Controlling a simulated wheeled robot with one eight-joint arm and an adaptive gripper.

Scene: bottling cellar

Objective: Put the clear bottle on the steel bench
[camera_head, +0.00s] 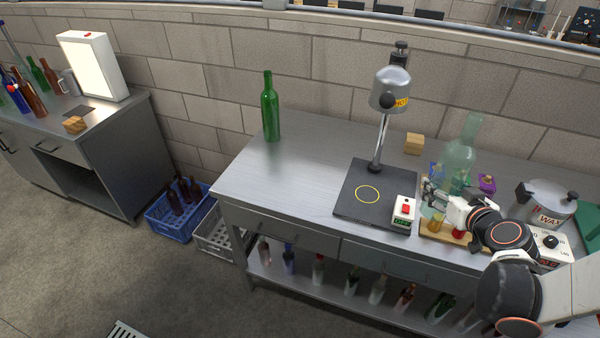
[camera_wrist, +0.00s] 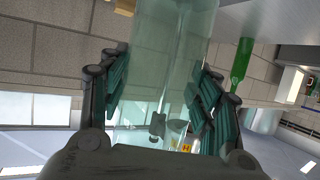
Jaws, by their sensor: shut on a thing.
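The clear bottle (camera_head: 463,155), pale greenish glass, stands upright at the right of the near steel bench (camera_head: 310,152) in the head view. My gripper (camera_head: 437,193) is around its lower part and shut on it. In the wrist view the clear bottle (camera_wrist: 165,70) fills the space between the two dark green finger pads of my gripper (camera_wrist: 163,105). The bottle's base is hidden behind my gripper and small items, so I cannot tell whether it touches the surface beneath.
A green bottle (camera_head: 270,108) stands at the bench's back left. A heater lamp (camera_head: 390,88) rises over a black plate (camera_head: 352,208). A wooden block (camera_head: 413,143), a purple item (camera_head: 487,184) and a wax pot (camera_head: 545,203) stand near the bottle. The bench's left part is mostly bare.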

